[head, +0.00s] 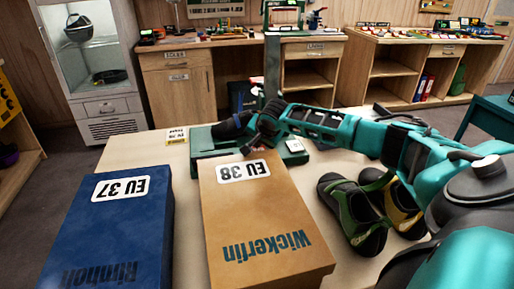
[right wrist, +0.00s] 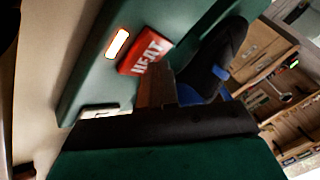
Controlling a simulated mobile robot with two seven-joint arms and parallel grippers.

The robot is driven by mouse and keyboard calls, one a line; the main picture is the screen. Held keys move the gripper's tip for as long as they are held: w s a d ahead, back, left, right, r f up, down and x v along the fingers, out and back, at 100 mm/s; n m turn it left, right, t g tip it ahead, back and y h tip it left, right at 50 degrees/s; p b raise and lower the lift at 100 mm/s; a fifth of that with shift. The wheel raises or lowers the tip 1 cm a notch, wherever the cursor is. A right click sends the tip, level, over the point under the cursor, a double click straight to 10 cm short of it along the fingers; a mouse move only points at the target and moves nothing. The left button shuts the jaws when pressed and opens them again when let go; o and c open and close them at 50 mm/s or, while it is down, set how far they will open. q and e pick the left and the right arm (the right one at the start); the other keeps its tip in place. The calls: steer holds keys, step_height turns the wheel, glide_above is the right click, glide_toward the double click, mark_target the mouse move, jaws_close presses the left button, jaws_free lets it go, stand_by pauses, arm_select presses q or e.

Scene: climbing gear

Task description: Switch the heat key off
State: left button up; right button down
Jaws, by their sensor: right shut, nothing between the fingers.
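The heat key is a red rocker marked HEAT (right wrist: 146,52) on the dark green base of a machine (right wrist: 85,75) in the right wrist view. A lit pale window (right wrist: 118,43) glows beside it. My right gripper (right wrist: 155,82) is shut and empty, its fingertips close to the key's lower edge; I cannot tell whether they touch. In the head view my right gripper (head: 254,146) is at the front of the green machine (head: 205,138), and the key is not discernible there. My left gripper is not in view.
A dark shoe with blue (right wrist: 215,62) sits on the machine. A brown box marked EU 38 (head: 255,215) and a blue box marked EU 37 (head: 120,225) stand in front. A pair of climbing shoes (head: 365,215) lies on the table (head: 130,150) at right.

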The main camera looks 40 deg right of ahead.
steer(key=shift+s+f, duration=0.35)
steer(key=shift+f, duration=0.2)
step_height(320, 180, up, 5)
steer(key=p, duration=0.5)
steer(key=shift+w+d+p, duration=0.1)
steer(key=shift+w+p, duration=0.05)
steer(key=shift+p, duration=0.15)
steer(key=shift+r, duration=0.75)
steer(key=shift+w, duration=0.15)
